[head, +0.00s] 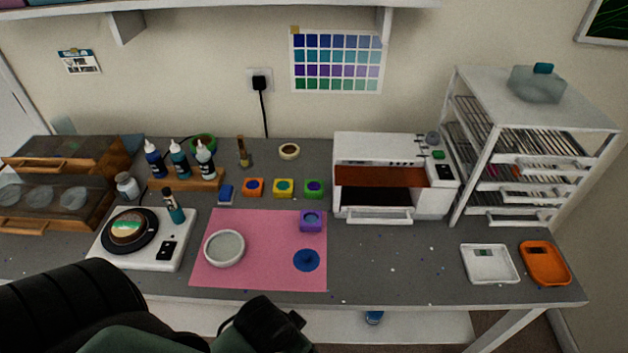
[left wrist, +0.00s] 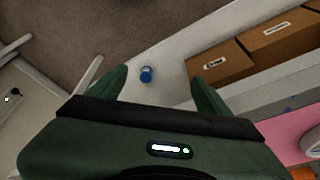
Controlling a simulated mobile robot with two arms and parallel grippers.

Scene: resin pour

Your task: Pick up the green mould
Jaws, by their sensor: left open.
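The green mould (head: 314,188) is a small square block with a dark purple round centre. It stands on the grey worktop at the right end of a row of moulds, left of the white oven and just behind the pink mat. My left gripper (left wrist: 157,74) is open and empty in the left wrist view, its two green fingers spread. My left arm is at the bottom left of the head view, in front of the table edge and well away from the mould. The fingers cannot be made out there. My right gripper does not show.
Beside it are a yellow mould (head: 283,188), an orange mould (head: 253,187) and a blue mould (head: 226,194). A purple mould (head: 311,221) stands nearer, on the pink mat (head: 270,275). The white oven (head: 432,203) is close on the right. A blue item (left wrist: 146,74) lies on the low shelf.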

